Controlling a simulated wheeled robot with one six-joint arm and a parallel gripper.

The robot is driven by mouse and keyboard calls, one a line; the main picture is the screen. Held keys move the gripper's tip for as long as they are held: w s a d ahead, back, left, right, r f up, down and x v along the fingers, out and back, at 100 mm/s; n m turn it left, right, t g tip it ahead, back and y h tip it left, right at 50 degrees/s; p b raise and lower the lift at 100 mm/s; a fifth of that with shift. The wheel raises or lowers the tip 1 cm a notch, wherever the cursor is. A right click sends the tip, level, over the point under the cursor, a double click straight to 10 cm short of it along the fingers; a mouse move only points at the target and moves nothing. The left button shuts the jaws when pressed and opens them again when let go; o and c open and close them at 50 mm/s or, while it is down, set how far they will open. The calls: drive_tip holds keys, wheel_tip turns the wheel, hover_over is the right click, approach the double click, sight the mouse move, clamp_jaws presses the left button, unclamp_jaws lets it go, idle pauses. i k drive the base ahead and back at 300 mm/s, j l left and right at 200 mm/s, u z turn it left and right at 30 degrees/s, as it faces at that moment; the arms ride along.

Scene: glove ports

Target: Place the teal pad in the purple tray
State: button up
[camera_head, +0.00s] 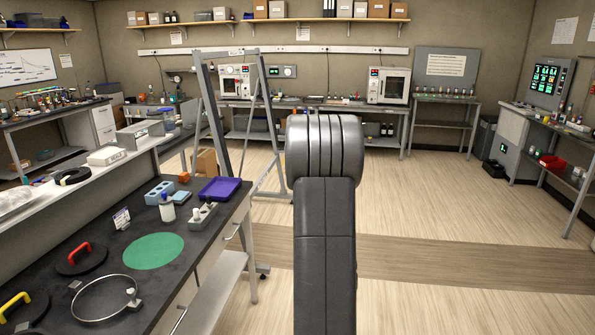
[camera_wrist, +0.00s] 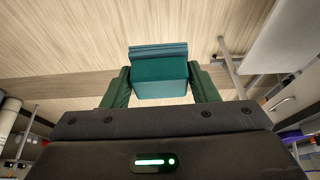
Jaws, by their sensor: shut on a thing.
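The teal pad (camera_wrist: 160,78) is a small block held between the two dark green fingers of my gripper (camera_wrist: 161,87) in the wrist view. The fingers touch it on both sides, and pale wooden floor shows beyond it. The purple tray (camera_head: 220,190) lies at the far end of the dark bench on the left of the head view, and its visible inside looks empty. In the head view my arm stands in the middle, right of the bench. My gripper and the pad are hidden in that view.
On the dark bench (camera_head: 190,262) are a blue block (camera_head: 159,192), a white bottle (camera_head: 167,208), a grey holder (camera_head: 202,214), a green disc (camera_head: 153,250), a metal ring (camera_head: 104,299) and lids with red and yellow handles. A grey frame (camera_head: 213,110) stands behind the tray. Floor right of my arm is clear.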

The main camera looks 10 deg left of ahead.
sight(221, 190)
drive_tip(key=i+u, duration=0.4)
drive_tip(key=i+l+u, duration=0.2)
drive_tip(key=u, duration=0.2)
drive_tip(key=i+l+u, duration=0.25)
drive_tip(key=u, duration=0.15)
drive_tip(key=i+l+u, duration=0.2)
drive_tip(key=u, duration=0.2)
drive_tip(key=i+l+u, duration=0.15)
drive_tip(key=l+u, duration=0.2)
drive_tip(key=l, duration=0.15)
drive_tip(key=i+l+u, duration=0.1)
drive_tip(key=l+u, duration=0.25)
drive_tip(key=l, duration=0.2)
drive_tip(key=l+u, duration=0.3)
drive_tip(key=l, duration=0.25)
